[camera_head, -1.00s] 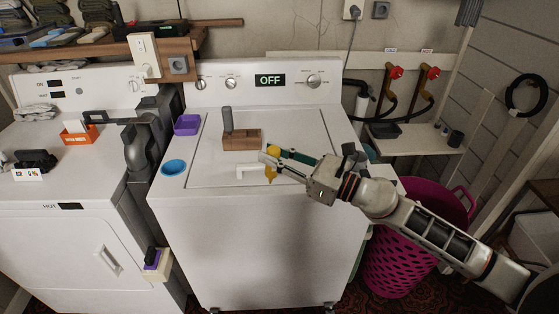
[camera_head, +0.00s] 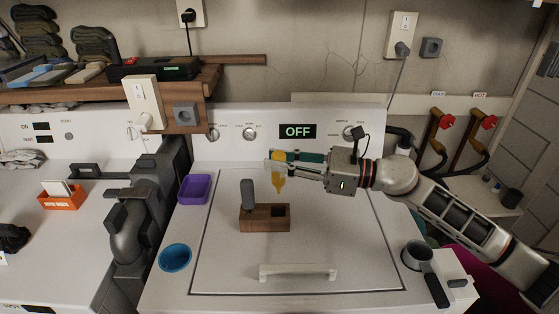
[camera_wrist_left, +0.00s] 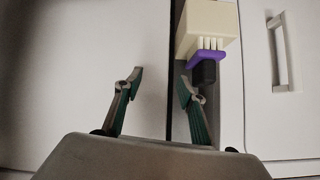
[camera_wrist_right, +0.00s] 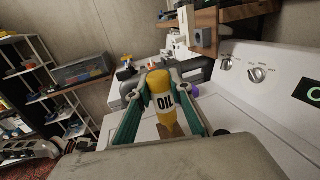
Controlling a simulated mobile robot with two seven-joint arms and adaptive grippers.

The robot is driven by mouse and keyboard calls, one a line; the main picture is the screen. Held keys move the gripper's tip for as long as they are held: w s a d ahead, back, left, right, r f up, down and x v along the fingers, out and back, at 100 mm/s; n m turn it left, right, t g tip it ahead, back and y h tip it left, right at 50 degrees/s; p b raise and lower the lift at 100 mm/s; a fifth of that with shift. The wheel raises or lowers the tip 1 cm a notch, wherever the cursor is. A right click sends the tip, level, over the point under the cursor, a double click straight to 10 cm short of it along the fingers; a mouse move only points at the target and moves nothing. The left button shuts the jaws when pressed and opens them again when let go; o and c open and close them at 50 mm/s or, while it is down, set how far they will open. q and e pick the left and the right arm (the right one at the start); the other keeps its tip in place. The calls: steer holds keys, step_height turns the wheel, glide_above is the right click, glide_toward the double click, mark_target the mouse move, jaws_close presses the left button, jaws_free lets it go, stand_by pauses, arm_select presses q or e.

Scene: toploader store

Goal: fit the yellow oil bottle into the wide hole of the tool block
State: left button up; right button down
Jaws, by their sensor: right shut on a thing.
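The yellow oil bottle (camera_head: 278,174) is held by my right gripper (camera_head: 276,160), shut on it. In the head view the bottle shows just above the back right of the wooden tool block (camera_head: 265,224), apart from it in the picture. The right wrist view shows the bottle (camera_wrist_right: 161,98) between the fingers, its OIL label facing the camera. The block's dark wide hole (camera_head: 279,211) is on its right side and looks empty. A grey handle (camera_head: 248,188) stands at its left end. My left gripper (camera_wrist_left: 159,88) is open and empty, seen only in the left wrist view.
The block stands on the white washer lid, with a white handle (camera_head: 298,272) in front. A purple tray (camera_head: 195,189) and blue bowl (camera_head: 175,258) lie left. A dark cup (camera_head: 418,257) stands right. The lid around the block is mostly clear.

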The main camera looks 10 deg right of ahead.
mark_target(280, 180)
steer(key=shift+w, duration=0.4)
steer(key=shift+s+r, duration=0.1)
steer(key=shift+s, duration=0.05)
steer(key=shift+b, duration=0.3)
steer(key=shift+f+b, duration=0.6)
steer(key=shift+f, duration=0.05)
step_height(280, 180, down, 3)
steer(key=shift+r+b, duration=0.1)
steer(key=shift+b, duration=1.15)
steer(key=shift+f+b, duration=0.75)
steer(key=shift+f, duration=0.1)
arm_select(q)
steer(key=shift+h, duration=0.4)
steer(key=shift+w+d+f, duration=0.2)
steer(key=shift+d+f, duration=0.1)
steer(key=shift+f, duration=0.3)
steer(key=shift+w+d+f, duration=0.15)
steer(key=shift+d+f, duration=0.15)
steer(key=shift+f, duration=0.35)
steer(key=shift+w+d+f, duration=0.2)
steer(key=shift+d+f, duration=0.1)
steer(key=shift+f, duration=0.3)
steer(key=shift+w, duration=0.1)
arm_select(e)
steer(key=shift+f, duration=0.2)
